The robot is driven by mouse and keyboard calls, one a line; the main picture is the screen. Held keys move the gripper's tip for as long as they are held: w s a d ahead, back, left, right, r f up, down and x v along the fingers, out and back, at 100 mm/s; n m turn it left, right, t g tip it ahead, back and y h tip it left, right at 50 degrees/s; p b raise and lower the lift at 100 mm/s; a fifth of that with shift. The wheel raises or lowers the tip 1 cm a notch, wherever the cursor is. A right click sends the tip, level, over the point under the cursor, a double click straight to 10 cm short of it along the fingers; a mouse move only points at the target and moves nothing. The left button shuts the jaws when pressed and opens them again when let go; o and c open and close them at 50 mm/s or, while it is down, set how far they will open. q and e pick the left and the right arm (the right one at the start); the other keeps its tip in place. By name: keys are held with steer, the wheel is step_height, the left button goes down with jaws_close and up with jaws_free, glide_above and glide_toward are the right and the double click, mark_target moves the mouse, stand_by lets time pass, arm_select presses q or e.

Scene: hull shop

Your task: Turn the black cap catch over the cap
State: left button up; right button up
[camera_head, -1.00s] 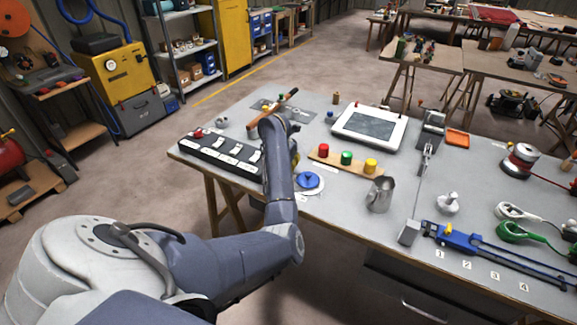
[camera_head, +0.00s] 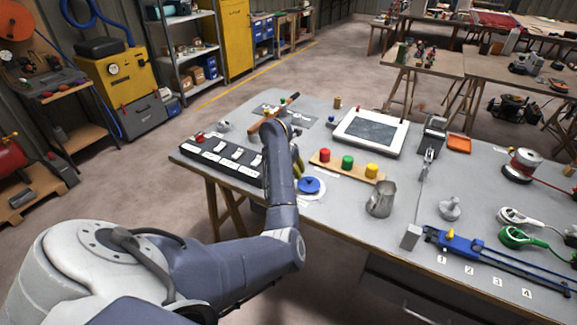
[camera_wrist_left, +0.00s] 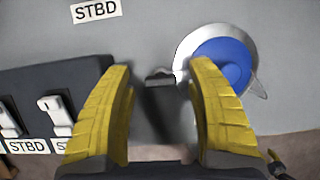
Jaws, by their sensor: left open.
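The blue cap (camera_head: 309,185) lies on the near left part of the table, with a pale ring around it. In the left wrist view the cap (camera_wrist_left: 226,62) is right of centre, beside my right-hand finger, which overlaps the ring's edge. A small dark piece (camera_wrist_left: 158,76), apparently the black cap catch, shows between the fingertips at the ring's left edge. Whether it touches the fingers I cannot tell. My left gripper (camera_wrist_left: 160,70) is open, its yellow fingers on either side of that piece. In the head view the left gripper (camera_head: 299,172) is mostly hidden behind my forearm. My right gripper is out of view.
A black switch box (camera_head: 222,155) with white switches stands close left of the gripper. A wooden strip (camera_head: 333,170) with red, green and yellow buttons lies behind the cap. A metal jug (camera_head: 381,199) stands to the right. Bare table lies between cap and jug.

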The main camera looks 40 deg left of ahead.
arm_select(q)
steer(key=v, duration=1.1)
steer(key=shift+r, duration=0.4)
steer(key=shift+s, duration=0.1)
